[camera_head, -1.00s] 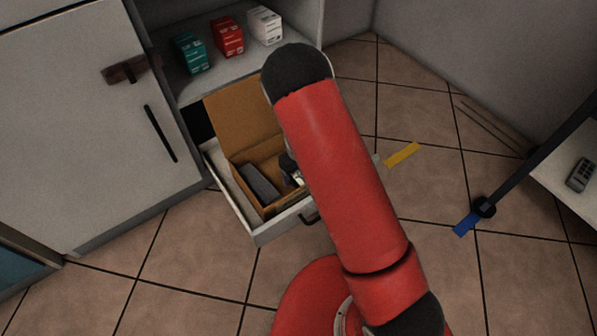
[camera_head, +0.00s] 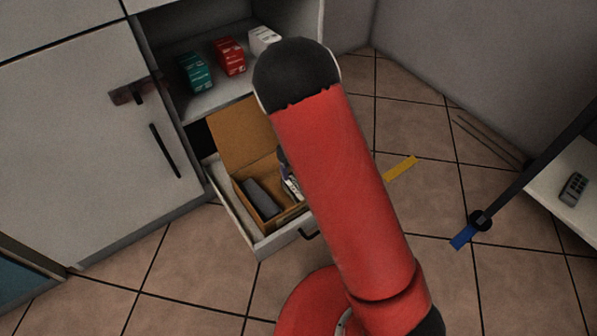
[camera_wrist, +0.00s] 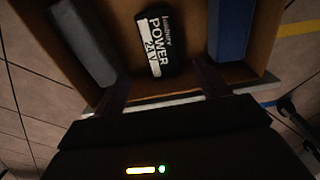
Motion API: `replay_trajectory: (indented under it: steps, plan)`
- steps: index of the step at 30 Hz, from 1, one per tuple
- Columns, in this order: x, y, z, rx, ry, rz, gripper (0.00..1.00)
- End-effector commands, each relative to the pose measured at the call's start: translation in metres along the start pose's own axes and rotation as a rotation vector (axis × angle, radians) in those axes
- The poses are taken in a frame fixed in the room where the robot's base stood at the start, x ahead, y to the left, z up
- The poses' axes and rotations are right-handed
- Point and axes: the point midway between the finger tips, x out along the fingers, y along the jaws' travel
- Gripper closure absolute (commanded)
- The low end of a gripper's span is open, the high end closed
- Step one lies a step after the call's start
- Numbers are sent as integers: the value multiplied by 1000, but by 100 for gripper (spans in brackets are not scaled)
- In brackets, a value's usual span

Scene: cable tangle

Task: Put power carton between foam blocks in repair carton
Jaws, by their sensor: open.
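The brown repair carton (camera_head: 240,138) stands open in a pulled-out drawer, its flap raised. A grey foam block (camera_wrist: 84,42) lies on its left side in the wrist view and a blue foam block (camera_wrist: 232,30) on its right. The dark power carton (camera_wrist: 160,38), lettered "POWER 24V", is inside the carton between the two blocks, with a gap on either side. My gripper (camera_wrist: 162,82) is open and empty, its fingers apart near the carton's near edge. In the head view the arm hides the blue block and most of the gripper; the power carton (camera_head: 291,188) shows partly.
The white drawer (camera_head: 262,246) juts from the cabinet. Teal (camera_head: 194,72), red (camera_head: 230,57) and white (camera_head: 263,40) boxes stand on the shelf above. Yellow (camera_head: 401,168) and blue (camera_head: 463,237) strips mark the floor. A table leg (camera_head: 520,185) stands at the right.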

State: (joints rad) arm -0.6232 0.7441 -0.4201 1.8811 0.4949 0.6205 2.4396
Motion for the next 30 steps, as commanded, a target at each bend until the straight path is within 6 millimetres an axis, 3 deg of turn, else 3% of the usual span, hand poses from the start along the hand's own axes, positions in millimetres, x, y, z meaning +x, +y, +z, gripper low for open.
replay_trajectory:
  steps: [8,11,14,20,24,30]
  plan:
    - [-12,-1,-1,-15,-5,4,26]
    - [-34,-2,-5,-105,-31,20,26]
    - [-75,-6,-17,-288,-84,37,26]
    - [-170,-12,-65,-810,-213,-6,26]
    - [-224,-11,-110,-1192,-266,-110,26]
    - [-280,-2,-182,-1735,-227,-334,26]
